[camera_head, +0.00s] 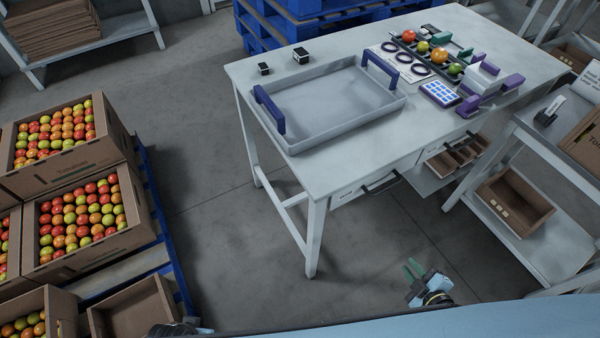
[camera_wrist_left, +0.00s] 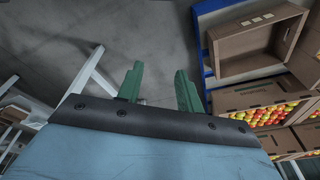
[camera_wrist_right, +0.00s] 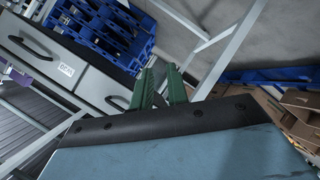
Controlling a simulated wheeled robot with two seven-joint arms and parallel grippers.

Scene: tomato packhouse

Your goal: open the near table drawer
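The near table drawer (camera_head: 347,194) is under the front edge of the white table (camera_head: 330,165), with a dark bar handle (camera_head: 381,183) and a small label. It looks shut. The right wrist view shows a grey drawer front (camera_wrist_right: 92,84) with a label and dark handles, left of the fingers. My right gripper (camera_head: 410,264) is low in front of the table, apart from the drawer. Its green fingers (camera_wrist_right: 161,63) have a narrow gap and hold nothing. My left gripper (camera_wrist_left: 160,68) has its fingers apart and empty; its fingers are hidden in the head view.
A shelf rack (camera_head: 540,150) is at the right. Tomato boxes (camera_head: 75,255) on a blue pallet (camera_head: 165,220) stand left. A grey tray (camera_head: 345,133) sits on the table. The floor before the table is clear.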

